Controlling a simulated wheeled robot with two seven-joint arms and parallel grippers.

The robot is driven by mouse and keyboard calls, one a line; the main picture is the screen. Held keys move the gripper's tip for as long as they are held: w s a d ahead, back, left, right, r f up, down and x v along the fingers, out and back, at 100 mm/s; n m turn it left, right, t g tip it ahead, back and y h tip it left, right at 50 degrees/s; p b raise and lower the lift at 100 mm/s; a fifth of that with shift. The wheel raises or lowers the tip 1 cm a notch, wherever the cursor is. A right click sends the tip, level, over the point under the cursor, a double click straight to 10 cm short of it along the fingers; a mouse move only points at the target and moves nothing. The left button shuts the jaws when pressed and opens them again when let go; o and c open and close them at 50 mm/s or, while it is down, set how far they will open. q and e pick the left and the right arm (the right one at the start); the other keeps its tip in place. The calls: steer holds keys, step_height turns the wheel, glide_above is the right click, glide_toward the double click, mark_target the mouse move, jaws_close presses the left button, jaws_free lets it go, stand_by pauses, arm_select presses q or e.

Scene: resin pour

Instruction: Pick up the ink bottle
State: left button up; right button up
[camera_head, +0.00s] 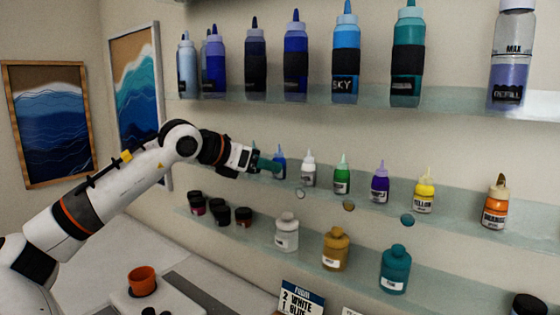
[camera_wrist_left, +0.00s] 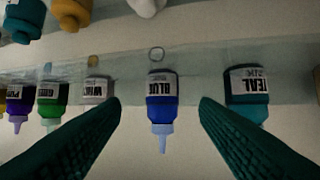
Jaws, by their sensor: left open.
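Several small ink bottles stand in a row on the middle glass shelf. The blue bottle (camera_head: 280,166) is partly behind my left gripper (camera_head: 266,163) in the head view. In the left wrist view, which shows the shelf upside down, the blue bottle (camera_wrist_left: 161,100) appears between the two spread green fingers of my left gripper (camera_wrist_left: 160,115). The fingers are open and hold nothing; whether they reach around the bottle I cannot tell. A teal bottle (camera_wrist_left: 247,92) stands beside it, and a white bottle (camera_head: 308,170) on its other side. My right gripper is not in view.
Green (camera_head: 342,178), purple (camera_head: 380,186), yellow (camera_head: 424,194) and orange (camera_head: 495,207) bottles continue along the shelf. Large bottles stand on the upper shelf (camera_head: 450,99). The lower shelf (camera_head: 310,257) holds dark jars and rounder bottles. An orange cup (camera_head: 142,281) stands below at left.

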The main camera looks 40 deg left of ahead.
mark_target(279, 161)
arm_select(q)
steer(key=shift+w+p, duration=0.35)
steer(key=shift+w, duration=0.15)
steer(key=p+x, duration=0.2)
steer(key=x, duration=0.2)
steer(key=shift+w+f, duration=0.2)
steer(key=shift+w, duration=0.05)
steer(key=shift+w+f, duration=0.1)
steer(key=shift+w, duration=0.05)
steer(key=shift+c, duration=1.4)
steer(key=c, duration=0.8)
